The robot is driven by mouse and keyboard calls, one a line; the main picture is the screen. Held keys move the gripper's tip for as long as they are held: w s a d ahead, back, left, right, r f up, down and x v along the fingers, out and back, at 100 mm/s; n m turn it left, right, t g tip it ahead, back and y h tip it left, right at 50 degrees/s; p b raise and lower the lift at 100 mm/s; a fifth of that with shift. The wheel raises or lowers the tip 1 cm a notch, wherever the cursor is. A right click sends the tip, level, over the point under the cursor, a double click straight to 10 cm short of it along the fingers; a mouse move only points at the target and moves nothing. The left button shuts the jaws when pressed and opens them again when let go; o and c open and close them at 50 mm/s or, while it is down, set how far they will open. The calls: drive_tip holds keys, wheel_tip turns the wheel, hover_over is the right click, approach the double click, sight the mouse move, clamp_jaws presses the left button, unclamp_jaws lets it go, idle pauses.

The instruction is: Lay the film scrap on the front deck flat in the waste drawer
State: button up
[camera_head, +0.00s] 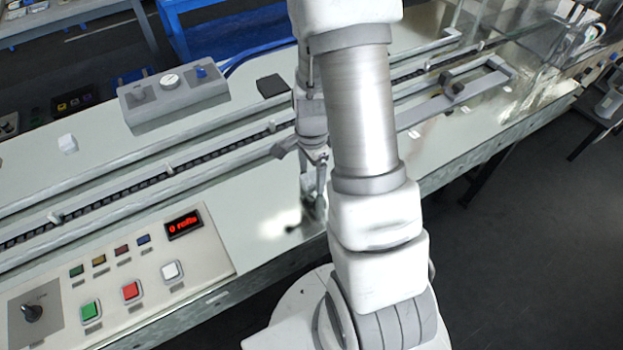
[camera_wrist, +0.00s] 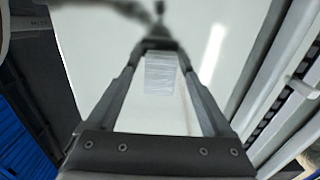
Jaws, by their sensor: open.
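The film scrap (camera_wrist: 161,74) is a small, pale, see-through striped rectangle in the wrist view. It shows between the two fingers of my gripper (camera_wrist: 160,48), against the pale deck (camera_wrist: 120,50). I cannot tell whether the fingers touch it. My gripper is open and points down over the front deck. It also shows in the head view (camera_head: 315,198), just left of my arm. The scrap cannot be made out in the head view. I cannot make out the waste drawer in either view.
A control panel (camera_head: 140,262) with coloured buttons and a red display stands left of my gripper on the deck. A chain conveyor with rails (camera_head: 180,172) runs behind. A grey switch box (camera_head: 175,95) stands farther back. The deck right of the panel is clear.

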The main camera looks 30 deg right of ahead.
clamp_jaws()
idle(0.4)
